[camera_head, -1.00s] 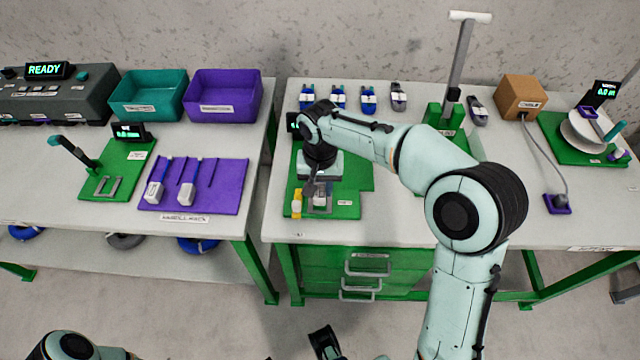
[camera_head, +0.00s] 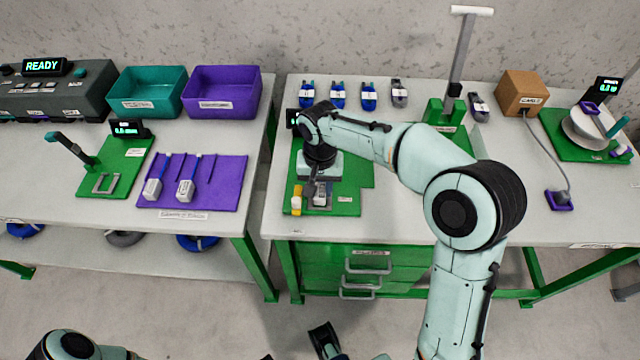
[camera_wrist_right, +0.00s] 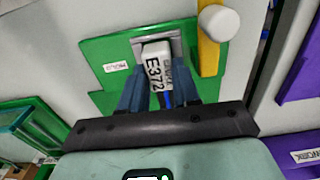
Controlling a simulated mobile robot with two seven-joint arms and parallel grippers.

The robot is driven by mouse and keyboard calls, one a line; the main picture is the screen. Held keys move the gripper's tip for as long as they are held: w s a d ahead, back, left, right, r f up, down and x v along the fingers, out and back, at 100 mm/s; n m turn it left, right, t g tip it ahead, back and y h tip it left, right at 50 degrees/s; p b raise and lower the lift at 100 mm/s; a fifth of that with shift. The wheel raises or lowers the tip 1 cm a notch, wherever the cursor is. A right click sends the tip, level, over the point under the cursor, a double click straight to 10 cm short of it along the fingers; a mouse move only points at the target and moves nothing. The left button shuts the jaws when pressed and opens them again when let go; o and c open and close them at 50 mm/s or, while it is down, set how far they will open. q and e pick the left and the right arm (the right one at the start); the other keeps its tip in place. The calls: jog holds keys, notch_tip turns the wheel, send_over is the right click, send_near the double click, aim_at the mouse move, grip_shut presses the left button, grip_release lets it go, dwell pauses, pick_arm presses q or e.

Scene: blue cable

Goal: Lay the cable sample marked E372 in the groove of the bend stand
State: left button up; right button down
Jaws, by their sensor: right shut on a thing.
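The cable sample marked E372 (camera_wrist_right: 154,68) has a white tag with black print and a bit of blue cable. My right gripper (camera_wrist_right: 160,90) is shut on it, with a finger on each side. The far end of the tag lies at a grey bracket (camera_wrist_right: 177,42) on a green board (camera_wrist_right: 110,48). I cannot tell whether it rests there. In the head view my right gripper (camera_head: 318,188) is low over this board. A green stand with a tall grey post (camera_head: 445,115) is behind my arm; no groove is discernible. A dark part at the bottom edge (camera_head: 325,340) may be my left gripper.
A yellow handle (camera_head: 297,198) stands close beside the bracket. Several tagged cable samples (camera_head: 338,95) lie at the table's back. A purple rack (camera_head: 222,185) on the left table holds two white-tagged pieces. A cardboard box (camera_head: 521,92) and a reel (camera_head: 588,130) stand right.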

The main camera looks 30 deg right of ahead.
jog(key=shift+f, duration=0.45)
dwell(0.3)
jog(key=c, duration=0.7)
grip_release()
jog(key=shift+c, duration=0.2)
